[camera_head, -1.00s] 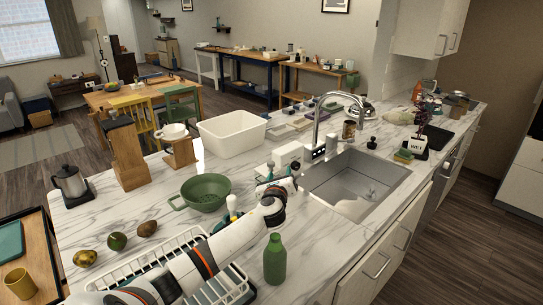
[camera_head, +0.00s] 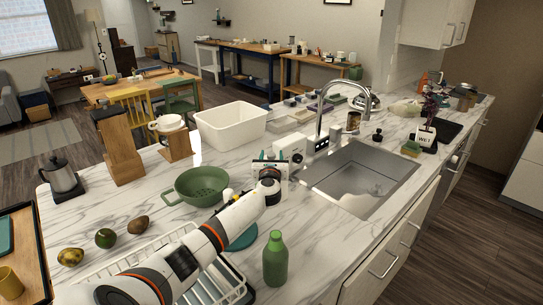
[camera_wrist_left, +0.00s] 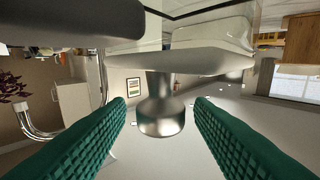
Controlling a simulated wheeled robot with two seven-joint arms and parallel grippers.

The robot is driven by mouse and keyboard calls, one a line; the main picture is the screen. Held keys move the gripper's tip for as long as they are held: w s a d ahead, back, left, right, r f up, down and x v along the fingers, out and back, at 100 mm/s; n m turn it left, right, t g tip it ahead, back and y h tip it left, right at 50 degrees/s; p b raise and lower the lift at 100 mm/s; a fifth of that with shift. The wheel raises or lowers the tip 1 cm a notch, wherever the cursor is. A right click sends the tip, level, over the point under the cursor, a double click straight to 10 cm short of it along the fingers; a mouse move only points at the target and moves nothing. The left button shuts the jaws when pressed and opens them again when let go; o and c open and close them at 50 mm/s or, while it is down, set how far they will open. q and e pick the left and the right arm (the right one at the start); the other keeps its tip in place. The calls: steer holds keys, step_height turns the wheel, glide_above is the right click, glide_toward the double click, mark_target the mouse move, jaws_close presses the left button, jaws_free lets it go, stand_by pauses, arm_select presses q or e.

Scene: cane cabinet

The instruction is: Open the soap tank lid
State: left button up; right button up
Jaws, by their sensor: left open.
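The soap tank is probably the white box (camera_head: 291,145) on the marble counter just left of the sink faucet, partly behind my left gripper (camera_head: 270,163) in the head view. My left gripper's green ribbed fingers are open, one on each side of the knob, with gaps visible. Whether the lid is seated cannot be told. My right gripper is not in view.
The steel sink (camera_head: 375,172) and tall faucet (camera_head: 340,105) lie to the right. A green colander (camera_head: 200,187), dish rack (camera_head: 238,290) and green bottle (camera_head: 275,260) are close to my left arm. A white basin (camera_head: 230,128) stands behind.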

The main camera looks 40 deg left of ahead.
arm_select(q)
steer(key=shift+w+a, duration=0.35)
steer(key=shift+a, duration=0.05)
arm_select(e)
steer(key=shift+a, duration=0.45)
arm_select(q)
steer(key=shift+d, duration=0.1)
jaws_close()
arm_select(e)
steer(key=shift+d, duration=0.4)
arm_select(q)
steer(key=shift+w+r, duration=0.1)
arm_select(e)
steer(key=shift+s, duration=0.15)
